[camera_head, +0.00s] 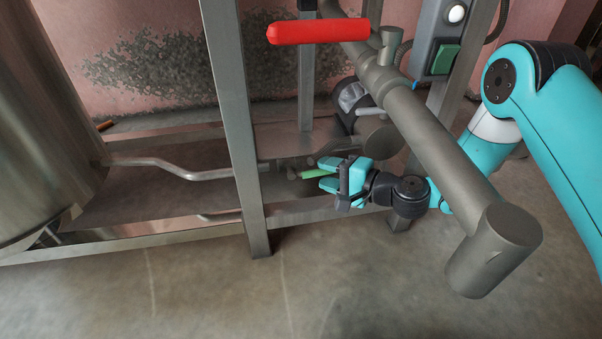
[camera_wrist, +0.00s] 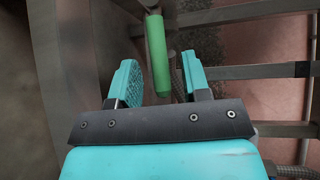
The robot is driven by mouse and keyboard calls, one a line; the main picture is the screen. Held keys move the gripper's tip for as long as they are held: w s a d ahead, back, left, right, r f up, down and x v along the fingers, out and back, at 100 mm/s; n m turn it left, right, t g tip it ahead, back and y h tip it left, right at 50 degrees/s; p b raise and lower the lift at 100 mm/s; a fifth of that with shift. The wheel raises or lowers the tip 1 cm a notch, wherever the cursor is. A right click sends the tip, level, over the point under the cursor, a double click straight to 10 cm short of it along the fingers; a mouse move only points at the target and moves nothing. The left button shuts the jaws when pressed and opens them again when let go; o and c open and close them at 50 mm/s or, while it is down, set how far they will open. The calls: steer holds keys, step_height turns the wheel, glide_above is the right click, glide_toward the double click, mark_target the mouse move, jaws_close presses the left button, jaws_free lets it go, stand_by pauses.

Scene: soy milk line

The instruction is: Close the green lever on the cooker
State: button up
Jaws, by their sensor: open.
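The green lever (camera_head: 315,174) is a short green handle low on the cooker's pipework, just left of my gripper in the head view. In the wrist view the green lever (camera_wrist: 156,55) stands upright in the picture, with its lower end between my fingertips and nearer the right finger. My gripper (camera_head: 330,177) is open, with its teal fingers at the lever's end.
A grey metal post (camera_head: 238,130) stands left of the lever. A thick grey pipe (camera_head: 430,135) runs diagonally close to my arm. A red handle (camera_head: 318,31) is above. A large steel vessel (camera_head: 40,120) is at the left. The floor in front is clear.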

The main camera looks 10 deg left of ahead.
steer(key=shift+x, duration=1)
